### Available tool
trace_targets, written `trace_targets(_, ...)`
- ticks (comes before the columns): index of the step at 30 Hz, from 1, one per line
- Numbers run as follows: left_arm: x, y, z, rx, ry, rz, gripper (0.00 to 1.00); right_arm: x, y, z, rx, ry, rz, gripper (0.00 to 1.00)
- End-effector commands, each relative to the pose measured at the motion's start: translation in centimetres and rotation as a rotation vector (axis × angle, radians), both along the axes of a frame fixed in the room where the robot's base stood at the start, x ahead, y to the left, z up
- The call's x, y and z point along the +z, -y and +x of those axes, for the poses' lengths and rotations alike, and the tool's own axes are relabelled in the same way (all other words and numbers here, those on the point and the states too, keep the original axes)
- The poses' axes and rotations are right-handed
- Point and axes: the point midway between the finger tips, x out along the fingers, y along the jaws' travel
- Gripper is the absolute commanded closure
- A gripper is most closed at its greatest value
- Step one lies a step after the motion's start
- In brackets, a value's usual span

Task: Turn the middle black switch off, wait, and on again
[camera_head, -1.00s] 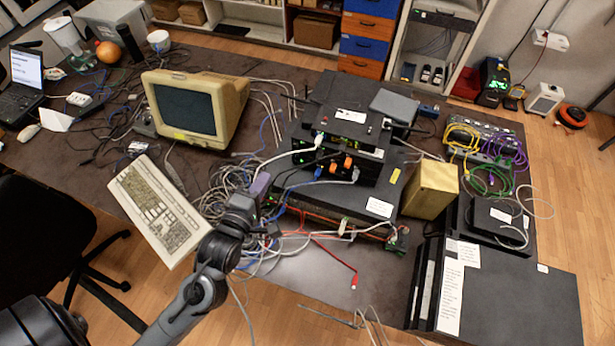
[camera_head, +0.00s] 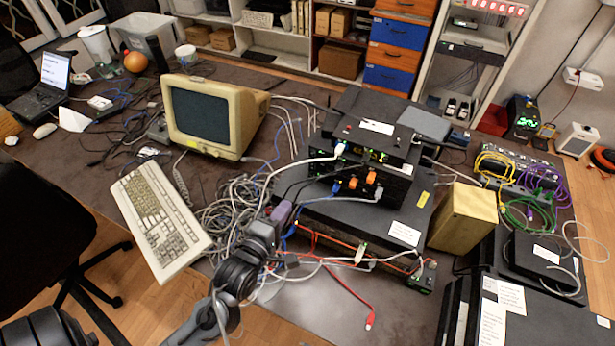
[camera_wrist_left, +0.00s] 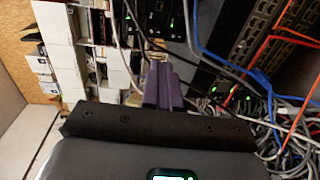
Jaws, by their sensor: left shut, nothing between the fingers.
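A stack of black network devices stands mid-table. The middle black switch (camera_head: 388,186) has orange and blue plugs and green lights on its front. Another black device (camera_head: 372,138) with a white label sits on top of it, and a wider black unit (camera_head: 335,212) lies below. My left gripper (camera_head: 282,212) is left of and in front of the stack, apart from the switch front. In the left wrist view its purple fingers (camera_wrist_left: 164,86) are together and empty, pointing towards ports and cables. The switch's power control cannot be made out. My right gripper is not in view.
Tangled grey cables (camera_head: 235,213) lie left of the stack, close to my left gripper. A red cable (camera_head: 350,290) hangs in front. A beige keyboard (camera_head: 160,222) and an old monitor (camera_head: 212,118) are at left. A yellowish box (camera_head: 463,218) stands right of the stack.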

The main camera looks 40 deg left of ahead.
Motion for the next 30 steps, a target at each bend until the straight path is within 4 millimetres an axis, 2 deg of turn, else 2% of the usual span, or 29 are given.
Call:
trace_targets(6, 0.0, -0.1, 0.3, 0.000, 0.000, 0.001, 1.00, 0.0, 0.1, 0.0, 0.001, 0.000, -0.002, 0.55)
trace_targets(11, -0.2, -0.4, 1.5, -0.001, 0.001, 0.001, 1.00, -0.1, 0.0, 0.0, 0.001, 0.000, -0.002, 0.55)
trace_targets(24, -1.1, -2.4, 8.9, 0.000, 0.002, 0.004, 1.00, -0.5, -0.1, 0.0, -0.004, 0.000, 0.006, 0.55)
trace_targets(30, -1.5, -3.1, 11.6, 0.000, 0.000, 0.002, 1.00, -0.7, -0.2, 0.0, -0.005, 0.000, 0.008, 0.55)
